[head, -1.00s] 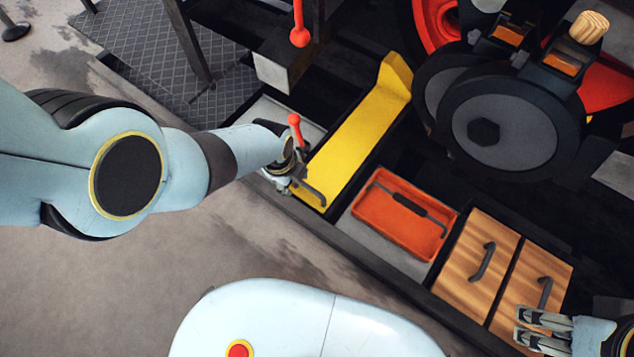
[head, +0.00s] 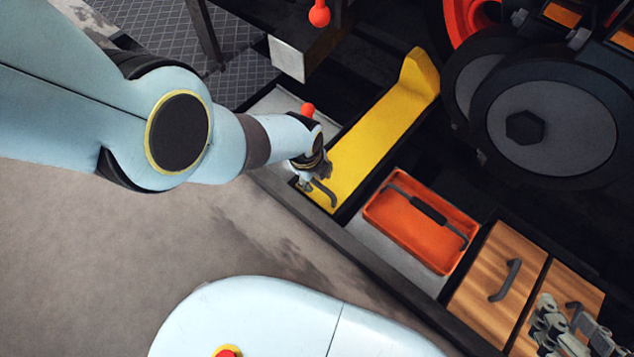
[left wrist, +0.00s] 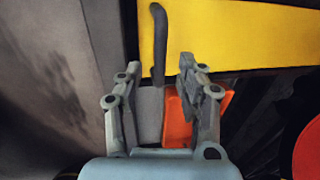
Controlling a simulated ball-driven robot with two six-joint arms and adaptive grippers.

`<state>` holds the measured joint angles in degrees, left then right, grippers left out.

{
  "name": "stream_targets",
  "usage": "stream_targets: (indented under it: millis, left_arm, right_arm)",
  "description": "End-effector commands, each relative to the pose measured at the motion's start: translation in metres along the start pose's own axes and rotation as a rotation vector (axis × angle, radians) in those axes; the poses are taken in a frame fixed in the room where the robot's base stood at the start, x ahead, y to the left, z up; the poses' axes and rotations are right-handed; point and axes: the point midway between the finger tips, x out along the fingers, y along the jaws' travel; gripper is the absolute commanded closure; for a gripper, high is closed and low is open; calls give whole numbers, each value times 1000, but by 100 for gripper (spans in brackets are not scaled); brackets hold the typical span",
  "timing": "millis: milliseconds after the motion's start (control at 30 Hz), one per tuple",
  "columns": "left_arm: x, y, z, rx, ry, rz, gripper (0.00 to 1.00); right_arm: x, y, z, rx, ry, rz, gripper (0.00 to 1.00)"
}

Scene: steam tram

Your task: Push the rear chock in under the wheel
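The long yellow chock (head: 372,140) lies flat in a dark channel. Its raised wedge end is at the far end, beside the black wheel hub (head: 530,124). Its dark bar handle (head: 324,194) is at the near end. My left gripper (head: 308,180) is at that near end, beside the handle. In the left wrist view my left gripper (left wrist: 163,76) is open, and the handle (left wrist: 158,45) shows between its fingers with gaps on both sides. The yellow chock (left wrist: 230,35) fills the top there. My right gripper (head: 570,330) looks open, over the wooden panels.
An orange tray (head: 410,232) with a dark bar across it sits right of the chock. Wooden panels (head: 492,268) with dark handles lie further right. A grey block (head: 292,58) and a red knob (head: 319,14) stand beyond the left arm. Open floor (head: 120,280) lies at the left.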

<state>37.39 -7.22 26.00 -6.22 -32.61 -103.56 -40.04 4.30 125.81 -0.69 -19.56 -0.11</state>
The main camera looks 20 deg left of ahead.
Motion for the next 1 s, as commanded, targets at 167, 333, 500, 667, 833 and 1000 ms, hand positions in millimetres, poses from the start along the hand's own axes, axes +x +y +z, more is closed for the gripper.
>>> stream_targets:
  millis: [167, 333, 500, 667, 833, 1000]
  left_arm:
    - [18, 2, -1, 0, 1, 3, 62]
    - [29, 2, -1, 0, 1, 2, 62]
    - [34, 0, 0, 0, 0, 0, 62]
    - [35, -1, 0, 0, 0, -1, 62]
    - [34, -1, 0, 0, 0, -2, 62]
    - [34, -1, 0, 0, 0, -1, 76]
  right_arm:
    - [5, -2, 0, -10, 147, 1, 60]
    - [4, -4, -23, -22, 314, 1, 60]
    - [0, -5, -38, -30, 420, 0, 60]
    - [-2, -6, -44, -33, 459, 0, 60]
    - [-3, -6, -45, -33, 462, 0, 60]
    - [-3, -6, -45, -33, 461, 0, 60]
